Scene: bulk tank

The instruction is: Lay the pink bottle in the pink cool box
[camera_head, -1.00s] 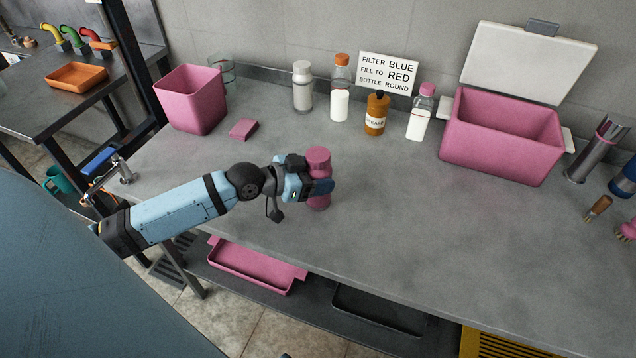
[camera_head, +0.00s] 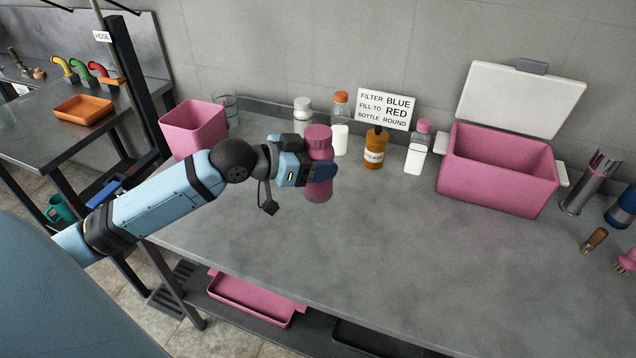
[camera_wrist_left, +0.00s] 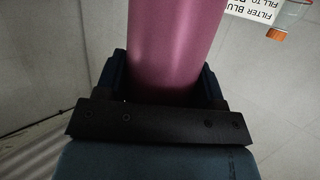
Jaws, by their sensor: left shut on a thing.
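The pink bottle (camera_head: 318,138) is upright in my left gripper (camera_head: 322,172), which is shut around its body. The bottle appears held above the grey counter. Its middle is hidden by the fingers, and its lower end shows beneath them. In the left wrist view the pink bottle (camera_wrist_left: 175,45) fills the space between the fingers of the gripper (camera_wrist_left: 165,85). The pink cool box (camera_head: 495,180) stands to the right on the counter, with its white lid (camera_head: 520,98) raised against the wall. Its visible interior looks empty. My right gripper is not in view.
Behind the bottle stand a white-capped bottle (camera_head: 303,108), an orange-capped bottle (camera_head: 340,138), a brown bottle (camera_head: 375,150) and a pink-capped bottle (camera_head: 415,158). A pink bin (camera_head: 195,128) is at left. The counter's front middle is clear.

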